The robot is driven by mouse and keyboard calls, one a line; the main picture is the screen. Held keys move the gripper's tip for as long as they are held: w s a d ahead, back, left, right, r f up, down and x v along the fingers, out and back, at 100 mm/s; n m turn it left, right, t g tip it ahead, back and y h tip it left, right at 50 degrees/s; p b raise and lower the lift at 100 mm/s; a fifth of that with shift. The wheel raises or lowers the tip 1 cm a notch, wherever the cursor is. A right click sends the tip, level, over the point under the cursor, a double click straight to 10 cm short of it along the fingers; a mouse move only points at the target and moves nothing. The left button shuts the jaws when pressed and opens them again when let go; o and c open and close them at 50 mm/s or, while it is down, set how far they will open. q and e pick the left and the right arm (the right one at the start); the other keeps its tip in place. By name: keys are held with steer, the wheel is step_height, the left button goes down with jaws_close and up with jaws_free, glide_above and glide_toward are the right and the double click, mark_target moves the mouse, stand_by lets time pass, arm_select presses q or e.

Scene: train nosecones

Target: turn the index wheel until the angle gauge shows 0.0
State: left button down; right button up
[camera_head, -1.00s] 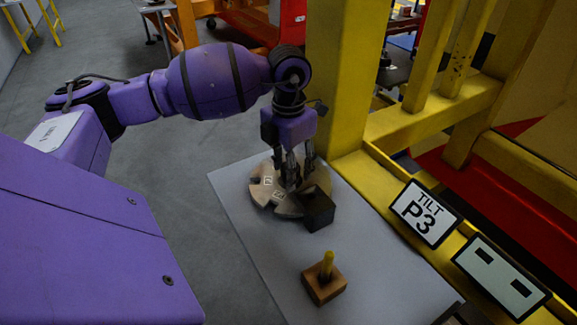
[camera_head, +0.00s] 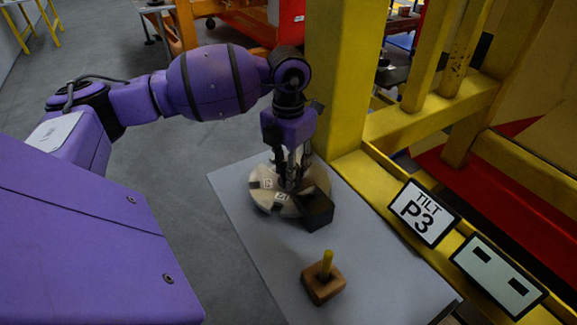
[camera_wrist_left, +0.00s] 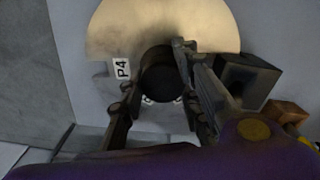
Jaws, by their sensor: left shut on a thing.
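The index wheel (camera_head: 262,197) is a pale round disc with dark notches and small white labels, lying on the grey tabletop. In the left wrist view its broad tan face (camera_wrist_left: 205,25) and a P4 label show. My left gripper (camera_head: 291,184) points down over the wheel. It is shut on the dark round hub (camera_wrist_left: 161,80), with a finger on each side. A tilted white panel (camera_head: 499,277) on the yellow beam shows two dark bars and no readable number; I take it as the angle gauge. A sign (camera_head: 424,213) beside it reads TILT P3.
A dark box (camera_head: 316,211) stands right against or very near the wheel's front right edge. A wooden block (camera_head: 323,286) with a yellow peg stands nearer on the grey table (camera_head: 255,250). A yellow post (camera_head: 334,80) rises close behind the gripper. The table's front left is clear.

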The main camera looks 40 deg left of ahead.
arm_select(q)
steer(key=n+p, duration=0.1)
steer(key=n, duration=0.5)
steer(key=shift+s+a+r+p, duration=0.1)
steer(key=shift+s+r+p, duration=0.05)
steer(key=shift+p, duration=0.25)
steer(key=shift+n+p, duration=0.4)
steer(key=shift+n, duration=1.5)
arm_select(e)
steer(key=shift+w+a+r, duration=0.1)
steer(key=shift+w+r, duration=0.15)
steer(key=shift+r, duration=0.3)
steer(key=shift+w+a+r, duration=0.1)
steer(key=shift+w+r, duration=0.1)
steer(key=shift+r, duration=0.4)
steer(key=shift+w+a+r, duration=0.1)
steer(key=shift+w+r, duration=0.15)
steer(key=shift+r, duration=0.3)
arm_select(q)
steer(key=shift+s+p, duration=0.1)
steer(key=shift+p, duration=0.2)
steer(key=shift+f, duration=0.2)
steer(key=c, duration=1.4)
jaws_free()
steer(key=shift+o, duration=0.2)
